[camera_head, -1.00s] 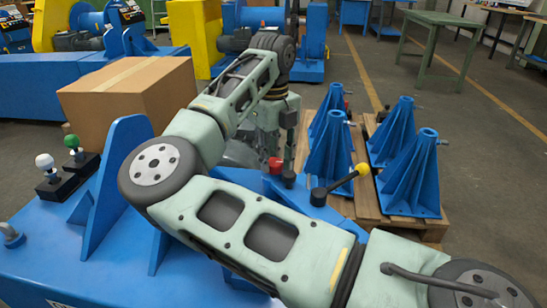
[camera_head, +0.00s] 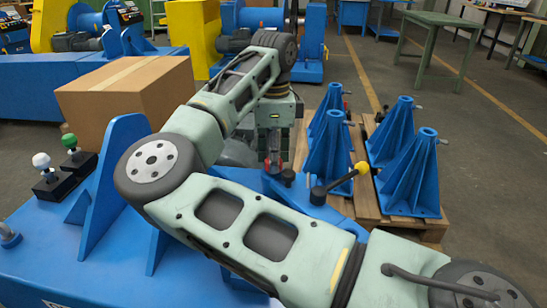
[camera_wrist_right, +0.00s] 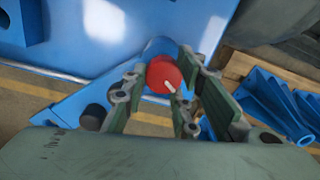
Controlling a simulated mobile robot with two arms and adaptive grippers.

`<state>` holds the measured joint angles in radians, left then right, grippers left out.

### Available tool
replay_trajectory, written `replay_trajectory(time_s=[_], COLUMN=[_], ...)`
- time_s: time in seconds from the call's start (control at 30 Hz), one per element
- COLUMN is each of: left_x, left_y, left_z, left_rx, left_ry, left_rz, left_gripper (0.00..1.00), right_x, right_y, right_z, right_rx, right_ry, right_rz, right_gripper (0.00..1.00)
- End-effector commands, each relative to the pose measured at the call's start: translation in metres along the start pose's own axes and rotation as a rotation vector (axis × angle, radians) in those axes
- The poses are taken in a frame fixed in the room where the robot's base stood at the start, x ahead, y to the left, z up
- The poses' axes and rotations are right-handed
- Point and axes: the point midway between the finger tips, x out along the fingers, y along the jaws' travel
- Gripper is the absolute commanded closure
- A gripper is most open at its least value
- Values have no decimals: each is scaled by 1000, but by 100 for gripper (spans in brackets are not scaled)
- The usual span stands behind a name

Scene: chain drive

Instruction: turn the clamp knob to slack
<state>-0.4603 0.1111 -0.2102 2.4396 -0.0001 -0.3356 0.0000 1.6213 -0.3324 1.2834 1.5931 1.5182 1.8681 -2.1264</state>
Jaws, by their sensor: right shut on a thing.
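The red clamp knob (camera_wrist_right: 165,74) is round with a short white mark on its face. It sits on the blue machine frame (camera_wrist_right: 100,105). In the right wrist view my right gripper (camera_wrist_right: 165,85) has its fingers on opposite sides of the knob and is shut on it. In the head view the right gripper (camera_head: 273,158) reaches down at the blue frame's far end, and only slivers of the red knob show between its fingers. My left gripper is not in view.
A black lever with a yellow ball (camera_head: 361,168) stands right of the knob. Blue brackets (camera_head: 400,135) stand on a wooden pallet (camera_head: 365,205) beyond. A cardboard box (camera_head: 125,95) and white and green levers (camera_head: 41,161) are at the left.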

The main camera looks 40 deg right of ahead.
Motion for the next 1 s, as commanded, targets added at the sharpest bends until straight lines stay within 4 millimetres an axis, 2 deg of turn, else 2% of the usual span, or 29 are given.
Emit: replay_trajectory(time_s=[0.2,0.5,1.0], left_x=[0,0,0], left_y=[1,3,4], left_z=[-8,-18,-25], left_rx=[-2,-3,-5], left_ry=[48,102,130], left_rz=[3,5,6], left_gripper=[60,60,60], right_x=[3,3,4], right_y=[3,3,4], right_z=[1,-1,-3], right_rx=[-179,-341,-403], right_ry=[-5,-4,-2], right_rz=[14,17,21], right_gripper=[100,100,100])
